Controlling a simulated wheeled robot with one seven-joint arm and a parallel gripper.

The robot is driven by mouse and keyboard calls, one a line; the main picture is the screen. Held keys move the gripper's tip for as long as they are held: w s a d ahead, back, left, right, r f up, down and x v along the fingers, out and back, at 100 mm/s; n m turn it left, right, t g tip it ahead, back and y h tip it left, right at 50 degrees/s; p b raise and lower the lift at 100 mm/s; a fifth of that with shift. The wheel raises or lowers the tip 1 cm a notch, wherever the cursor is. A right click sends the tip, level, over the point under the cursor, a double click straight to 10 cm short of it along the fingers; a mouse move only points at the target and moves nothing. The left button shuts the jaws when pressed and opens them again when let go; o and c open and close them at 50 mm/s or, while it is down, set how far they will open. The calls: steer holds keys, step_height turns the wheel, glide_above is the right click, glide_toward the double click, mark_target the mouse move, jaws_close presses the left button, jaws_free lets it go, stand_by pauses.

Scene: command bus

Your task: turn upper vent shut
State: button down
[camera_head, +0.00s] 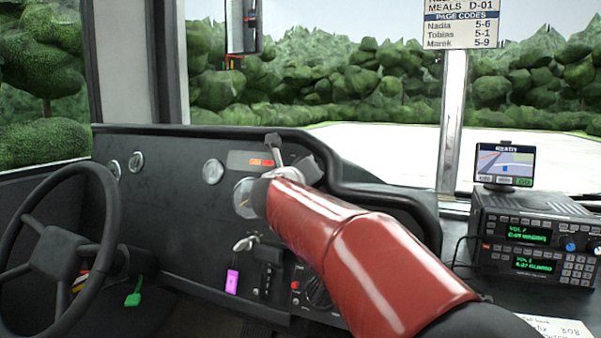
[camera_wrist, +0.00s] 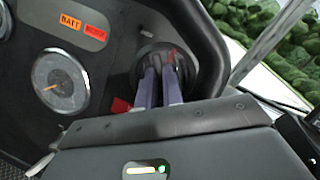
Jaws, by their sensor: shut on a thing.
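The upper vent (camera_wrist: 146,58) is a dark round fitting in the dashboard, in the upper middle of the wrist view. My gripper (camera_wrist: 162,68) reaches straight to its face. The two grey fingers are close together and shut on the vent's middle part, which they mostly hide. A small red mark shows beside the fingertips. In the head view my gripper (camera_head: 290,163) is at the dashboard, right of the orange and red warning labels, and my red arm crosses in front. The vent cannot be made out there.
A round gauge (camera_wrist: 60,84) and warning labels (camera_wrist: 82,28) lie left of the vent. The dashboard's raised black rim (camera_head: 345,185) curves close on the right. The steering wheel (camera_head: 62,255) is at the left, with radios (camera_head: 530,250) and a navigation screen (camera_head: 504,163) at the right.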

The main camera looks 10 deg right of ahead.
steer(key=c, duration=1.5)
jaws_free()
steer(key=shift+c, duration=0.2)
steer(key=v, duration=0.7)
steer(key=shift+s+a+b, duration=0.2)
steer(key=shift+s+b, duration=0.2)
